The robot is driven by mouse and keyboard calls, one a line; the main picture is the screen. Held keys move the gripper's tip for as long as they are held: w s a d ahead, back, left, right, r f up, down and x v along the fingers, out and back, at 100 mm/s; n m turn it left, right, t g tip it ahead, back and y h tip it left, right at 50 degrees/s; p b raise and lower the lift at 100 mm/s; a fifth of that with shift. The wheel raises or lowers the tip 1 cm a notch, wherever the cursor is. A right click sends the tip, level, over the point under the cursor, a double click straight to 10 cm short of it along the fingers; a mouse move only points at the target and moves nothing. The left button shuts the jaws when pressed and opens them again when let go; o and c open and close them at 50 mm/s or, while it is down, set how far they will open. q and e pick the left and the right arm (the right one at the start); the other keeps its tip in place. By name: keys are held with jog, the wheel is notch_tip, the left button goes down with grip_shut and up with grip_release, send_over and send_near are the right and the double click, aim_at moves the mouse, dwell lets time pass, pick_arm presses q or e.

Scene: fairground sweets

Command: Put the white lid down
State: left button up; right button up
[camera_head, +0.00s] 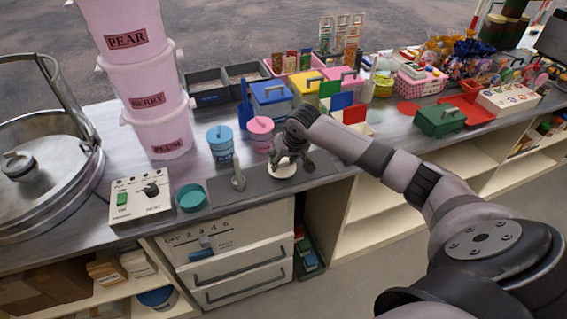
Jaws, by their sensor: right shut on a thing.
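The white lid (284,168) is a small round pale disc low over the dark grey mat (262,184) near the counter's front edge. My right gripper (291,160) reaches in from the right and is shut on the lid from above. The fingers cover part of the lid. I cannot tell whether its underside touches the mat. My left gripper is not in view.
A grey scoop (238,179) lies left of the lid. Behind stand a blue tub (220,144) and a pink-lidded tub (260,134). A teal bowl (191,197) and a control box (141,200) stand further left. Stacked pink buckets (160,138) rise behind them.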

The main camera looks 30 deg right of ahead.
jog(key=shift+f, duration=0.9)
jog(key=shift+f, duration=0.1)
jog(key=o, duration=1.2)
jog(key=b+v, duration=0.1)
jog(key=v, duration=1.1)
